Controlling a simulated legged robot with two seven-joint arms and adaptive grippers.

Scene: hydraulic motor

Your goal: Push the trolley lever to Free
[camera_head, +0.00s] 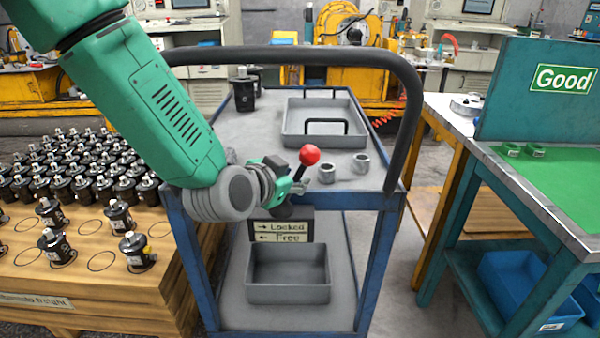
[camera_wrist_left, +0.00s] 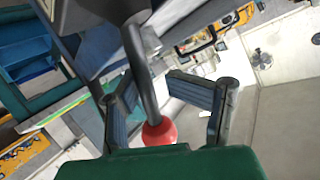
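The trolley lever (camera_head: 301,170) has a dark shaft and a red ball knob (camera_head: 310,155). It stands at the front edge of the blue trolley, its knob leaning right. Below it a sign (camera_head: 283,232) reads Locked with a right arrow and Free with a left arrow. My left gripper (camera_head: 292,187) is at the lever, just below and left of the knob. In the left wrist view the dark shaft and red knob (camera_wrist_left: 160,132) lie between the two spread fingers (camera_wrist_left: 150,88). Contact with the shaft is unclear. My right gripper is out of view.
The trolley's black handle (camera_head: 290,55) arches over its top, which holds a grey tray (camera_head: 322,142) and metal rings (camera_head: 327,173). A wooden pallet (camera_head: 120,290) with several black motors stands left. A green-topped table (camera_head: 555,195) with a Good sign stands right.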

